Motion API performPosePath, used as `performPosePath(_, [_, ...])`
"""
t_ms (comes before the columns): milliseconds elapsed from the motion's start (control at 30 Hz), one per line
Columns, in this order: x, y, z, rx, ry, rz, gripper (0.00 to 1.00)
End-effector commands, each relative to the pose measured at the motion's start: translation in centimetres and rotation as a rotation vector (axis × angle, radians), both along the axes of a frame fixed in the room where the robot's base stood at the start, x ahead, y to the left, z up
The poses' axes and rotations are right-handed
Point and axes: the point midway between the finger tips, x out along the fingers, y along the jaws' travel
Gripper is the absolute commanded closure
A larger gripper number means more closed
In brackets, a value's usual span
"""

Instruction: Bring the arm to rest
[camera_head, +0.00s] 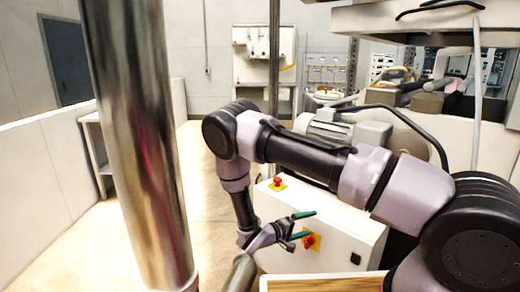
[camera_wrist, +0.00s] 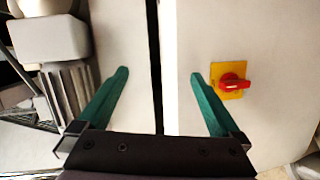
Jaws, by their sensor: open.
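My gripper (camera_head: 300,226) has two green fingers that stand apart with nothing between them. In the head view it is in front of a white cabinet, close to a red rotary switch on a yellow plate (camera_head: 311,241). In the wrist view my gripper (camera_wrist: 158,82) faces the white cabinet panels, with a dark vertical gap between them. The red switch (camera_wrist: 233,84) is just right of the right finger there. I cannot tell whether the gripper touches the cabinet. My arm is bent, its forearm hanging down at the middle of the head view.
A red emergency button (camera_head: 278,182) sits on the white cabinet (camera_head: 340,238). A grey motor (camera_head: 345,130) stands behind my arm. A wooden board (camera_head: 325,284) is at the bottom edge. A shiny metal column (camera_head: 140,140) blocks part of the left. Open floor (camera_head: 205,200) lies between the column and the cabinet.

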Motion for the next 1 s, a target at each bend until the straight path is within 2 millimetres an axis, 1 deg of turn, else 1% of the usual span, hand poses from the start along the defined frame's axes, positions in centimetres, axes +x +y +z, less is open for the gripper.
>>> performPosePath(33, [0.2, -0.4, 2.3, 0.043, 0.007, -0.068, 0.0])
performPosePath(100, [0.1, -1.1, 4.9, 0.099, 0.029, -0.152, 0.0])
performPosePath(267, [-0.6, -2.6, 10.8, 0.247, 0.079, -0.325, 0.0])
performPosePath(300, [-0.9, -3.0, 12.2, 0.288, 0.092, -0.36, 0.0])
performPosePath(500, [-2.7, -4.8, 19.1, 0.512, 0.144, -0.512, 0.0])
performPosePath(667, [-4.7, -6.1, 24.4, 0.709, 0.168, -0.589, 0.0])
performPosePath(800, [-6.7, -6.9, 28.8, 0.888, 0.173, -0.62, 0.0])
performPosePath(1000, [-9.9, -7.9, 34.7, 1.142, 0.145, -0.607, 0.0])
